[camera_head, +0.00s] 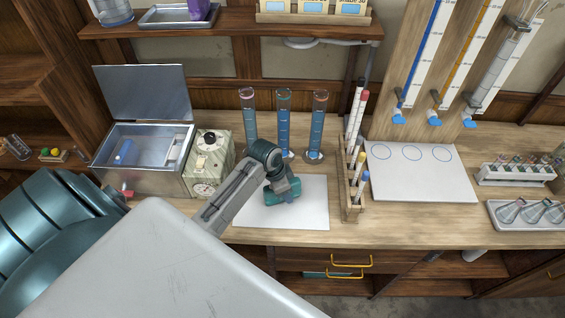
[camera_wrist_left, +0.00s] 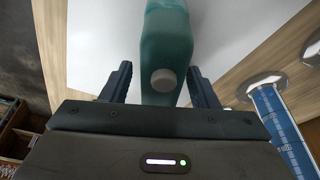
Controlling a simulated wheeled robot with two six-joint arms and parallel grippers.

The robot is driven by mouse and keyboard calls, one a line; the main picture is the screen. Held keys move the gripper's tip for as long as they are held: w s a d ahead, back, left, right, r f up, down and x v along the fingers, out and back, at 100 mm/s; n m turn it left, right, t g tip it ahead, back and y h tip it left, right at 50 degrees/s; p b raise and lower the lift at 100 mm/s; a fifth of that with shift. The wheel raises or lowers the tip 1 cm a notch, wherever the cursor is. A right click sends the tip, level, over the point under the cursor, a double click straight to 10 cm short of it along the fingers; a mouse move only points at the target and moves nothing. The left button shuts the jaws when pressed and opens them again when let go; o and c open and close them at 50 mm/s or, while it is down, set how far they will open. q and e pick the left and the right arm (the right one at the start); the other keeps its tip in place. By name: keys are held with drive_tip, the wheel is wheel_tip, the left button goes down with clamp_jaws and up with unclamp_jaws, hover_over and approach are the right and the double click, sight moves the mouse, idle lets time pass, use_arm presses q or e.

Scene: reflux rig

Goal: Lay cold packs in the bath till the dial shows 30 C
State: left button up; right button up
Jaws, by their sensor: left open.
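My left gripper (camera_wrist_left: 160,78) is open, one finger on each side of the pack's capped end. In the head view my left gripper (camera_head: 283,188) is low over the mat and hides much of the pack. The metal bath (camera_head: 145,183) stands at left with its lid up; a blue item (camera_head: 124,152) and a pale item are inside. The dial (camera_head: 203,188) is on the pale green box beside the bath; its reading is too small to tell. My right gripper is not in view.
Several cylinders with blue liquid (camera_head: 284,125) stand just behind the mat. A wooden rack of tubes (camera_head: 352,205) is right of it. A white board with circles (camera_head: 420,180) and a flask tray (camera_head: 530,214) are further right. A shelf (camera_head: 230,22) runs above.

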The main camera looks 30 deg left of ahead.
use_arm(q)
drive_tip(key=shift+f, duration=0.2)
idle(0.4)
drive_tip(key=shift+c, duration=0.4)
clamp_jaws()
